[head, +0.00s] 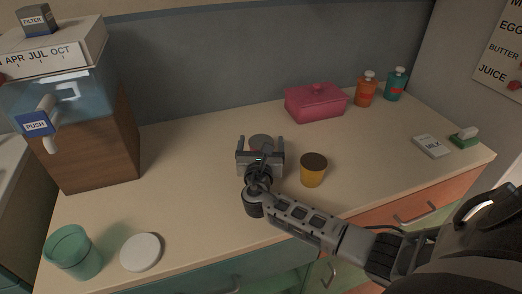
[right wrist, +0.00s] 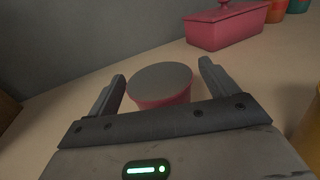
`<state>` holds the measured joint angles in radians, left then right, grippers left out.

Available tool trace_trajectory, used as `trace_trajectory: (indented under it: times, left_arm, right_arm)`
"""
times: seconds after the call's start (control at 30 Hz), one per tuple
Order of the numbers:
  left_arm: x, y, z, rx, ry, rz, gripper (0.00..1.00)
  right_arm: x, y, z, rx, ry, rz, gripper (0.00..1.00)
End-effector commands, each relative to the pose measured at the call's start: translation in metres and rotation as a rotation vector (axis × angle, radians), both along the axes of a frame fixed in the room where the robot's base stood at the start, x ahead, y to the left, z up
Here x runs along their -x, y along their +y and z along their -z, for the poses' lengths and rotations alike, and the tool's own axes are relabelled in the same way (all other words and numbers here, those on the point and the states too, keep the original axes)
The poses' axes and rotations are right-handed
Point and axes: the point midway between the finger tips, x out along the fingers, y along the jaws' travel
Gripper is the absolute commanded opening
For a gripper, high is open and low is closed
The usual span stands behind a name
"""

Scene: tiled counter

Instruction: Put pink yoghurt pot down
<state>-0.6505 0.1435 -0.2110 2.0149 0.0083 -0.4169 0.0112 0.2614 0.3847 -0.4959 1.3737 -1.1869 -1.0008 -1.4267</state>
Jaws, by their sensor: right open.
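The pink yoghurt pot, with a grey lid, stands upright on the counter (head: 190,195). In the right wrist view the pot (right wrist: 161,86) is between and just beyond the two fingers of my right gripper (right wrist: 162,88), with a gap showing on the finger sides. In the head view my right gripper (head: 260,156) largely covers the pot, and its grey lid (head: 262,139) shows behind the fingers. My right gripper is open. My left gripper is not in view.
A yellow pot with a dark top (head: 313,172) stands close to the right of my right gripper. A pink lidded box (head: 316,104) and two bottles stand at the back right. A water dispenser (head: 85,135), a green cup (head: 72,255) and a white disc (head: 141,252) are at the left.

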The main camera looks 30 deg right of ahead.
Motion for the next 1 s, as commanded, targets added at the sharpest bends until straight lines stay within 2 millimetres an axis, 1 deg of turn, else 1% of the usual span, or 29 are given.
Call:
trace_trajectory:
  times: [0.1,0.13,0.17,0.2,0.27,0.3,0.37,0.4,0.6,0.73,0.83,0.9,0.97,1.0]
  left_arm:
    - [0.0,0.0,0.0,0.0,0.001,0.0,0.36]
    - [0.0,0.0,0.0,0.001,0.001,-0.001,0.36]
    - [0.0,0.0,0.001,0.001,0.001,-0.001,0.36]
    - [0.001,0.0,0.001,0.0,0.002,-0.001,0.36]
    - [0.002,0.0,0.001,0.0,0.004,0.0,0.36]
    - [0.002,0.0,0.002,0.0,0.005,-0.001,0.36]
    - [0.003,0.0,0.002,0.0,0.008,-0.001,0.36]
    - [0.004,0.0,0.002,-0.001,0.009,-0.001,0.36]
    - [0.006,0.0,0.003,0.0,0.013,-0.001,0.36]
    - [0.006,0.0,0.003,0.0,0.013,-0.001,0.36]
    - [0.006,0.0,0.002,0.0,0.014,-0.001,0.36]
    - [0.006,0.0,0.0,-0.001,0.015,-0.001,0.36]
    - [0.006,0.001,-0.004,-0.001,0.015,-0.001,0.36]
    - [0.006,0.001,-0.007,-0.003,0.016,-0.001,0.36]
  right_arm:
    - [0.0,0.0,0.0,0.0,0.0,0.0,0.86]
    - [0.0,0.0,0.0,0.0,0.0,0.0,0.83]
    - [0.0,0.0,0.0,0.0,0.0,0.0,0.75]
    - [0.0,0.0,0.0,0.0,0.0,0.0,0.63]
    - [0.001,0.0,0.0,0.0,0.0,0.0,0.47]
    - [0.001,0.0,0.0,0.0,0.0,0.0,0.36]
    - [0.001,0.0,0.0,0.0,0.0,0.001,0.34]
    - [0.0,0.0,-0.001,0.001,-0.001,0.001,0.3]
    - [0.0,0.0,-0.001,0.001,-0.001,0.001,0.3]
    - [0.0,0.0,-0.007,0.0,-0.003,0.001,0.3]
    - [0.0,0.0,-0.019,-0.001,-0.006,0.001,0.3]
    - [0.0,0.0,-0.034,-0.001,-0.008,0.001,0.3]
    - [0.011,0.001,-0.046,-0.001,-0.004,-0.001,0.3]
    - [0.019,0.002,-0.056,-0.001,-0.004,-0.001,0.3]
